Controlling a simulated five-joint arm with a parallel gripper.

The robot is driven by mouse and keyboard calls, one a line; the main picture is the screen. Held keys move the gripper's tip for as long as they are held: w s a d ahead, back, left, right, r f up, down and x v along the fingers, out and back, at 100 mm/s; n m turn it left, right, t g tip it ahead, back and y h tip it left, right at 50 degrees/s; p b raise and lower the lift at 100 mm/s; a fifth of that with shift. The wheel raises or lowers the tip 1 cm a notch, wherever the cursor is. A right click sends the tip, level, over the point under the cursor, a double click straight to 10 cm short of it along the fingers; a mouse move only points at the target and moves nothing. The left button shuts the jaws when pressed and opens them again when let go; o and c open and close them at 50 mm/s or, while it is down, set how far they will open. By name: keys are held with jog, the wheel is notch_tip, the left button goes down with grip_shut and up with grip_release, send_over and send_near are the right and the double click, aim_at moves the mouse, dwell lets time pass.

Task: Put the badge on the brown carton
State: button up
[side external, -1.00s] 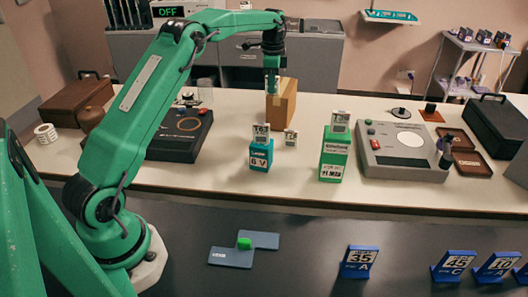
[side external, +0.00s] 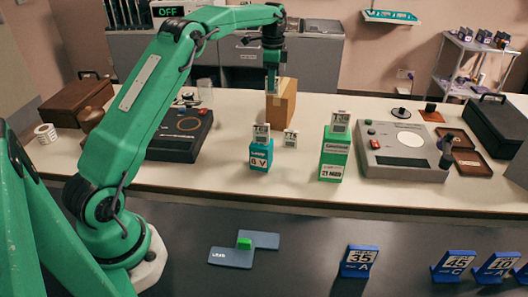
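The brown carton (side external: 284,103) stands upright towards the back of the white table. My gripper (side external: 271,86) points down at the carton's upper left and overlaps it in the picture. I cannot tell whether its fingers touch the carton. A small pale patch shows at the fingertips, too small to tell whether it is a badge. Small grey-white badge-like pieces show elsewhere: one on the teal box (side external: 261,155), one (side external: 290,138) on the table, and one on the green box (side external: 334,158).
A black device (side external: 180,135) lies left of the carton and a grey device (side external: 408,150) lies right. Brown trays (side external: 470,164) and a black case (side external: 496,124) are at the far right. Blue number signs (side external: 359,262) stand on the dark front surface.

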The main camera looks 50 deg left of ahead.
notch_tip(320, 180, up, 10)
jog(key=shift+f, duration=0.1)
jog(key=shift+r, duration=0.25)
dwell(0.4)
jog(key=shift+r, duration=0.1)
dwell(0.6)
jog(key=s+d+r+n+t, duration=0.2)
jog(key=s+d+r, duration=0.3)
jog(key=s+d, duration=0.15)
jog(key=s+d+r+n+t, duration=0.1)
jog(key=s+d+r+n, duration=0.25)
jog(key=s+d, duration=0.35)
jog(key=s+d+f+n+t, duration=0.1)
jog(key=s+d+f, duration=0.2)
jog(key=s+f, duration=0.3)
jog(key=s+d+f+n+t, duration=0.1)
jog(key=s+f, duration=0.4)
jog(key=s, duration=1.1)
jog(key=shift+d+f+n+t, duration=0.35)
jog(key=shift+d+n, duration=0.4)
jog(key=shift+d, duration=0.4)
